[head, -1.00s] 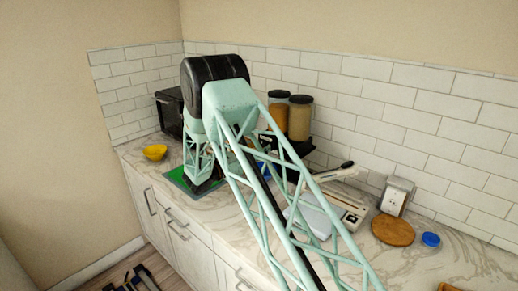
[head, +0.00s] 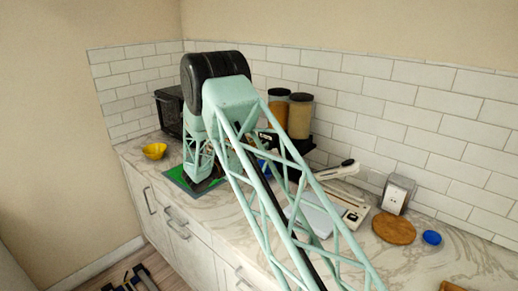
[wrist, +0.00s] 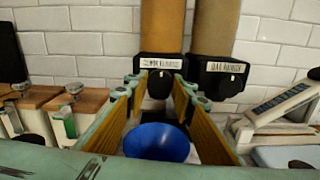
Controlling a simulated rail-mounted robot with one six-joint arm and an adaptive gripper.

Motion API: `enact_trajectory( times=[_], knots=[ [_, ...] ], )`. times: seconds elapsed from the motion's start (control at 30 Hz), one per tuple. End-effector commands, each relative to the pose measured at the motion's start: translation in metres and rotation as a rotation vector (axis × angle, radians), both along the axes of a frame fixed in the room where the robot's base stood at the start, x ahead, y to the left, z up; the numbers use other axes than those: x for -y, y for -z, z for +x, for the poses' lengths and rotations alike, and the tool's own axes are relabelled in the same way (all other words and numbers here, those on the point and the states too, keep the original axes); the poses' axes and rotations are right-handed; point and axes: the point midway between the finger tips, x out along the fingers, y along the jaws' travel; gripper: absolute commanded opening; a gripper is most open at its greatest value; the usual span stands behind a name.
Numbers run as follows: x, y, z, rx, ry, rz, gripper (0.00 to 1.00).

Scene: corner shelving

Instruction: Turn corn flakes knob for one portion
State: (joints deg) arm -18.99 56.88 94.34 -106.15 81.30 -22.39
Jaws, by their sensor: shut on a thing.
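Two cereal dispensers stand side by side. The left one (wrist: 160,30) has an orange-brown fill and a blurred label that I take to be corn flakes; it also shows in the head view (head: 278,108). The right one (wrist: 213,30) has a paler fill and a label that seems to begin with "OAT". My gripper (wrist: 160,86) is shut on the dark knob (wrist: 160,80) below the left label, one finger on each side. A blue bowl (wrist: 157,141) sits below, between the fingers in the wrist view. In the head view my arm hides the gripper and knob.
A white device with a lever (wrist: 285,103) is at the right. On the counter (head: 460,262) are a yellow bowl (head: 155,151), a round wooden board (head: 394,229) and a small blue dish (head: 432,238). The tiled wall is close behind.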

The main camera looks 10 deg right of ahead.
Motion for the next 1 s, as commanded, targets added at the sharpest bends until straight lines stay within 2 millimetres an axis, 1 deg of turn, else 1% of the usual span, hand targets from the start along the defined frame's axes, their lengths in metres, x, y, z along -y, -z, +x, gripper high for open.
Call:
enact_trajectory(
  times=[0.23, 1.0],
  knots=[
    [-0.0001, 0.0035, 0.0, 0.097, 0.0, 0.074, 0.13],
    [0.0001, 0.0035, -0.0003, 0.46, 0.001, 0.349, 0.13]
  ],
)
